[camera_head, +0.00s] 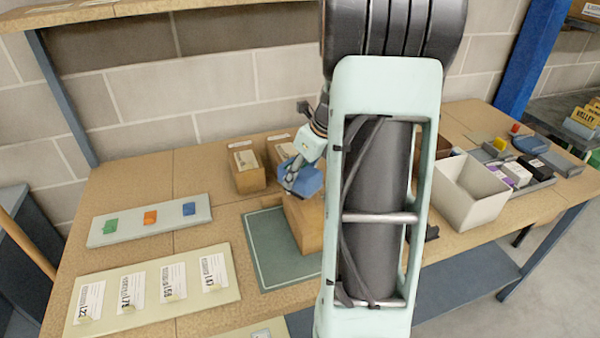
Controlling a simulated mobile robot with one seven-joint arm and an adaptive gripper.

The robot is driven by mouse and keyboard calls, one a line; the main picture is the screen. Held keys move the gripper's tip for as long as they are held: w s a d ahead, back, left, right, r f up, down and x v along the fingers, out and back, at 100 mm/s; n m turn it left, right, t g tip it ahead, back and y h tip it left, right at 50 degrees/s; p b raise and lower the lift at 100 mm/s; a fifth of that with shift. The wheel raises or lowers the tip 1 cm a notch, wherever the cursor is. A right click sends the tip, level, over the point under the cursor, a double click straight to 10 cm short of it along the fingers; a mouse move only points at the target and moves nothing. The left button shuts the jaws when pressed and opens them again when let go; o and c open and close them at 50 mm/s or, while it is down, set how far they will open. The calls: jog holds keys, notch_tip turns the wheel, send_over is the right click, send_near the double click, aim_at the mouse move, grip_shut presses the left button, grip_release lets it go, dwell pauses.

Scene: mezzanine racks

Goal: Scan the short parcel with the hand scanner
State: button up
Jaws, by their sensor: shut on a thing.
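My gripper (293,180) is shut on a blue thing that looks like the hand scanner (309,180). It holds the scanner just above a brown parcel (302,224) on the dark green mat (266,250). I cannot tell whether the scanner touches the parcel. My arm hides the right side of that parcel and of the mat. Two more brown parcels stand behind, a left one (249,178) and a right one (277,142), each with a pale label on top. From this view I cannot tell for sure which parcel is the short one.
A pale board (100,235) with green, orange and blue pieces lies at the left. A cream board (130,312) with several labelled cards lies in front of it. A white open bin (466,205) and a grey tray (540,185) of small items stand at the right.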

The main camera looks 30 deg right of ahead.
dwell(0.3)
notch_tip(320, 180, up, 7)
jog(key=p, duration=0.7)
dwell(0.8)
